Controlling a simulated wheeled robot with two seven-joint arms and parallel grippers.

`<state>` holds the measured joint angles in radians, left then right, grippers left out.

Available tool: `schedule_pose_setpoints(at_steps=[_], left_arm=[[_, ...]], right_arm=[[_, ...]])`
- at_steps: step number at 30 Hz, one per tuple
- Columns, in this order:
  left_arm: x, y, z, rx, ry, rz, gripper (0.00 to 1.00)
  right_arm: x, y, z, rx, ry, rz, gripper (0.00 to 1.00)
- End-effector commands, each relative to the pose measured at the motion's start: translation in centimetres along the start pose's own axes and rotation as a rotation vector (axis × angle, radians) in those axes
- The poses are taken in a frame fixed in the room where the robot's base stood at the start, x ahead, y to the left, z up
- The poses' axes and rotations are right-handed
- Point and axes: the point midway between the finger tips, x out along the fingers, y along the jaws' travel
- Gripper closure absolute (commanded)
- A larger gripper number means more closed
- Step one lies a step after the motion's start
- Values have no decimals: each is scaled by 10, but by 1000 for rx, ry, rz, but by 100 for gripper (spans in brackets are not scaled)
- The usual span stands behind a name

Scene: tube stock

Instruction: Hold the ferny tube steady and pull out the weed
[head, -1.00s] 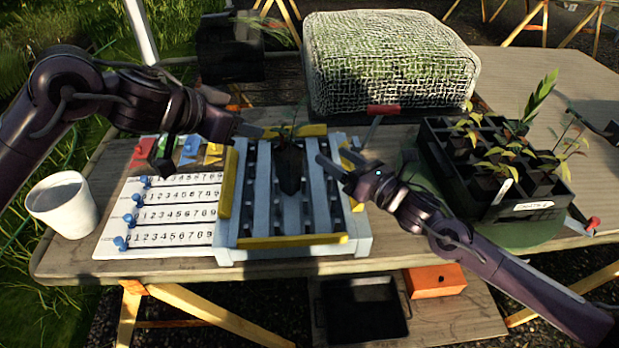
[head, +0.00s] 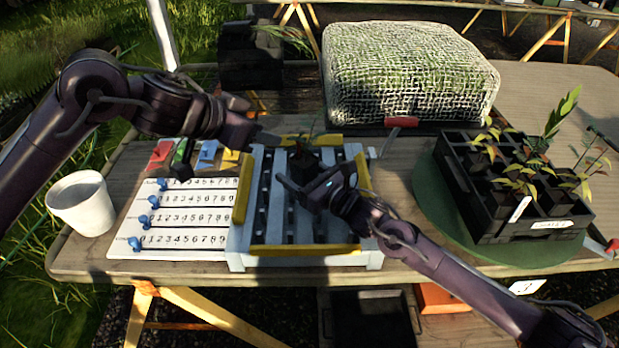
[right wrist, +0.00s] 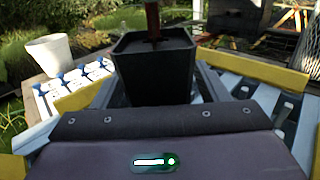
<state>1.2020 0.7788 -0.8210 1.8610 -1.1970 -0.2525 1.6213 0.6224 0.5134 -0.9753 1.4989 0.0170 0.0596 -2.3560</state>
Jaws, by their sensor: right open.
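A dark square tube (head: 304,158) with a thin green plant stands upright at the slatted rack (head: 375,258); its lower part is hidden behind my right gripper. The right wrist view shows the tube (right wrist: 153,72) close up, just beyond the gripper, with a reddish stem rising from it. My right gripper (head: 296,180) is open at the near side of the tube; I cannot tell whether it touches. My left gripper (head: 268,138) reaches in from the left beside the tube's top; its jaws are too small and dark to read. I cannot pick out the weed from the tube's own plant.
A black crate of potted seedlings (head: 490,225) sits on a green disc at right. A mesh-covered block (head: 410,75) stands behind. A numbered slider board (head: 185,220) and white cup (head: 82,203) are at left. A black tray (head: 370,320) lies below the table.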

Motion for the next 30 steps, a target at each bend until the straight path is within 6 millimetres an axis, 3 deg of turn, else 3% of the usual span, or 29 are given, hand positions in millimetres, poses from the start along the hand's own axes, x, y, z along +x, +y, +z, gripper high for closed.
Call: schedule_pose_setpoints(at_steps=[9,21,26,30], left_arm=[[0,0,0,0,0,0,64],[0,0,0,0,0,0,64],[0,0,0,0,0,0,64],[1,2,-1,19,-2,6,71]], right_arm=[[3,0,0,0,0,0,33],[3,0,0,0,0,0,85],[3,0,0,0,0,0,85],[3,0,0,0,0,0,85]])
